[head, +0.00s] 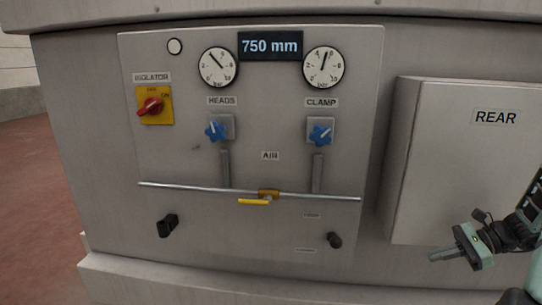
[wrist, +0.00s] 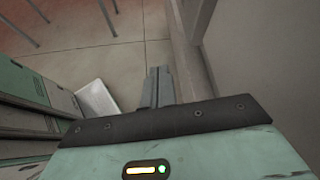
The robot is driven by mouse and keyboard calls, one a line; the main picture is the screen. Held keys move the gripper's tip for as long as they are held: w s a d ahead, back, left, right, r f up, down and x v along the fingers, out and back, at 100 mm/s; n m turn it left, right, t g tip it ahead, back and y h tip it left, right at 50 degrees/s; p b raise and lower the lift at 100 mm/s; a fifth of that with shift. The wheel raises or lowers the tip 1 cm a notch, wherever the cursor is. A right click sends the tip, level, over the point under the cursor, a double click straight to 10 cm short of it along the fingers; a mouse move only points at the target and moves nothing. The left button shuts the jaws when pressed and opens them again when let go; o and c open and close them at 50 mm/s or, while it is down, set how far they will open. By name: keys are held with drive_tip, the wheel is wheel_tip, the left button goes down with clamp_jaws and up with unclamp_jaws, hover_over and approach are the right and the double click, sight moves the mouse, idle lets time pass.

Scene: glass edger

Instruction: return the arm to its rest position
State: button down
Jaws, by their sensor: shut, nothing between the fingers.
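My gripper (head: 436,257) shows at the lower right of the head view, in front of the machine's grey front and below the REAR box. Its fingers are together and hold nothing. In the wrist view the closed fingers (wrist: 157,88) point away over the floor (wrist: 110,58), with nothing between them. Part of my arm shows at the right edge of the head view; the rest of it is out of the picture.
The machine panel (head: 150,100) carries a red isolator switch (head: 150,107), two gauges, two blue knobs (head: 320,132) and a yellow-handled air valve (head: 254,201). The grey REAR box (head: 450,165) juts out near my arm. Open floor (head: 35,190) lies at the left.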

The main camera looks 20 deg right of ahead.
drive_tip(key=w+a+r+n+g+h, duration=0.1)
drive_tip(key=a+r+n+g+h, duration=0.2)
drive_tip(key=a+n, duration=0.6)
drive_tip(key=w+a+r+n+h, duration=0.1)
drive_tip(key=a+r+n+h, duration=0.4)
drive_tip(key=a, duration=0.7)
drive_tip(key=w+a+r+n+g+h, duration=0.15)
drive_tip(key=a+r+n, duration=0.25)
drive_tip(key=a+n, duration=0.55)
drive_tip(key=s+a+r+n+g, duration=0.1)
drive_tip(key=s+a+n, duration=0.2)
drive_tip(key=s+a, duration=0.4)
drive_tip(key=s+a+n+g, duration=0.1)
drive_tip(key=s+a+n, duration=0.3)
drive_tip(key=a, duration=0.8)
drive_tip(key=s, duration=0.2)
drive_tip(key=shift+s+r+g, duration=0.35)
drive_tip(key=shift+r, duration=0.05)
